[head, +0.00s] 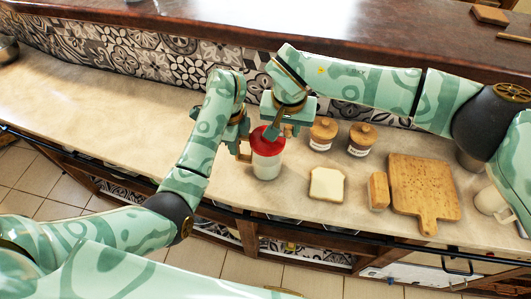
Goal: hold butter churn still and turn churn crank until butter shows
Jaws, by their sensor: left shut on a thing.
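The butter churn (267,168) is a small pale jar with a red lid, upright on the counter. My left gripper (246,153) is at the churn's left side, shut on the churn; the grip itself is partly hidden. My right gripper (273,130) points down from above, right over the red lid. It hides the crank, and I cannot tell whether its fingers are open or shut on the crank. I see no butter in the churn; its inside is too small to make out.
A bread slice (326,185) lies right of the churn, with two wooden-lidded jars (324,130) (361,138) behind it. The counter's left side is clear.

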